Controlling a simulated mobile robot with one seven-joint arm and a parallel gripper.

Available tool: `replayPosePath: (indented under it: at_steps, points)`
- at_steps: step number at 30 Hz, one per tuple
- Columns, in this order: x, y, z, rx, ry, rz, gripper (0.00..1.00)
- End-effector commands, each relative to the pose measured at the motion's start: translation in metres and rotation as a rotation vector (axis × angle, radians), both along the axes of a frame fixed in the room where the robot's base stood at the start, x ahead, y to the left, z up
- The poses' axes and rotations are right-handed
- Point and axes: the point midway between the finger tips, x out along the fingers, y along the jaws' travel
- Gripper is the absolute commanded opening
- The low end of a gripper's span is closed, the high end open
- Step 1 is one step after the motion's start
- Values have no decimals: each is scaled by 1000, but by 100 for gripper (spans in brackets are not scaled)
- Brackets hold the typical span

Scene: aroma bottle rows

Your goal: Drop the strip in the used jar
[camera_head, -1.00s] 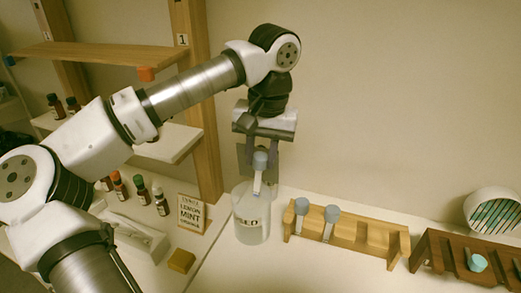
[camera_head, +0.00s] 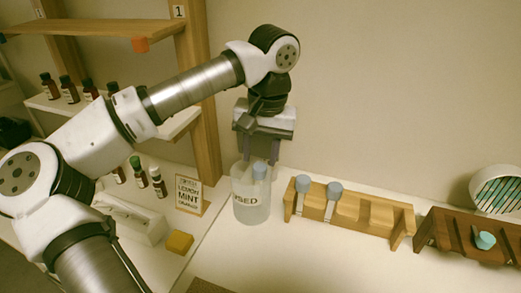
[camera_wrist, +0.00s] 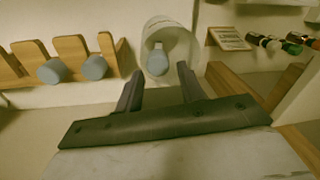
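The used jar (camera_head: 247,208), clear with a white label reading "USED", stands on the white table. A pale strip with a blue-grey cap (camera_head: 259,171) is inside it, its cap near the rim. My gripper (camera_head: 261,158) is directly above the jar, fingers pointing down. In the wrist view my gripper (camera_wrist: 160,74) has its fingers spread, with nothing gripped between them. The strip's cap (camera_wrist: 157,64) shows beyond the fingertips within the jar's round mouth (camera_wrist: 168,24). The lower part of the strip is hard to make out through the jar.
A light wooden rack (camera_head: 372,215) with two blue-capped strips stands right of the jar. A dark wooden rack (camera_head: 462,238) is farther right. A scent card (camera_head: 189,195), yellow block (camera_head: 179,242) and small bottles are at left.

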Motion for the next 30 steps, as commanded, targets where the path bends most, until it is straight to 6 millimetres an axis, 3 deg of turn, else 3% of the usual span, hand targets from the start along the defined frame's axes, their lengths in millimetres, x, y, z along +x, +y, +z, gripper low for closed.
replayPosePath:
  at_steps: [3,14,19,30]
  points:
    - [0,0,0,0,0,0,54]
    - [0,-1,5,1,-1,1,54]
    - [-1,-4,31,0,-3,0,54]
    - [-5,-11,112,2,-3,3,54]
